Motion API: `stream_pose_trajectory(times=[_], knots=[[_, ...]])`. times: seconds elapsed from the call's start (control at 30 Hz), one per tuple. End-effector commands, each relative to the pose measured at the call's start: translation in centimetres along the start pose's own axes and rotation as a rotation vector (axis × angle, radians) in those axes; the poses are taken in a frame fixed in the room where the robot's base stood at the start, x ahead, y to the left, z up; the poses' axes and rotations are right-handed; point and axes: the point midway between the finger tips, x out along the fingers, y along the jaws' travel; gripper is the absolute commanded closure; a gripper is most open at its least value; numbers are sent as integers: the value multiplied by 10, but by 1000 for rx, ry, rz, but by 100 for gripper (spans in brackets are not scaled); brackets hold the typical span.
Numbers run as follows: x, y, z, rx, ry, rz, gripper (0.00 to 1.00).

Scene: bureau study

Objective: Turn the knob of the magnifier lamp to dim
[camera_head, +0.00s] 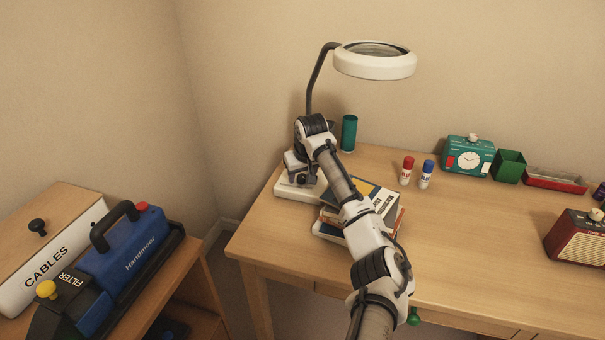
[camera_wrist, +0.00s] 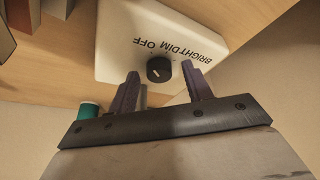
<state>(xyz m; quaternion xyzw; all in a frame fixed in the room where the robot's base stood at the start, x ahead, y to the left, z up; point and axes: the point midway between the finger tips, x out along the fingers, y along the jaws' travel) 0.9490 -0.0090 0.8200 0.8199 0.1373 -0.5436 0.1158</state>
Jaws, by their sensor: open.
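The magnifier lamp (camera_head: 375,65) stands at the back left of the desk, its white ring head on a dark curved arm. Its white base (camera_wrist: 115,45) fills the upper middle of the wrist view, with the upside-down words OFF, DIM and BRIGHT. The round black knob (camera_wrist: 158,69) sits on this base by the words; I cannot clearly tell which word its mark faces. My gripper (camera_wrist: 160,72) is open, one dark finger on each side of the knob, with visible gaps. In the head view my gripper (camera_head: 302,172) is over the base (camera_head: 292,193) and hides the knob.
Stacked books (camera_head: 375,200) lie right of the base, under my arm. A green cylinder (camera_head: 349,133) stands behind. The desk's middle (camera_head: 470,230) is clear.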

Motion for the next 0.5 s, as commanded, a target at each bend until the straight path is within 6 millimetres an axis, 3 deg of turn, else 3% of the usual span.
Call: stream_pose_trajectory(times=[0.07,0.4,0.5], knots=[[0,0,0,0,0,0,50],[0,0,0,0,0,0,93],[-1,0,0,1,0,0,95]])
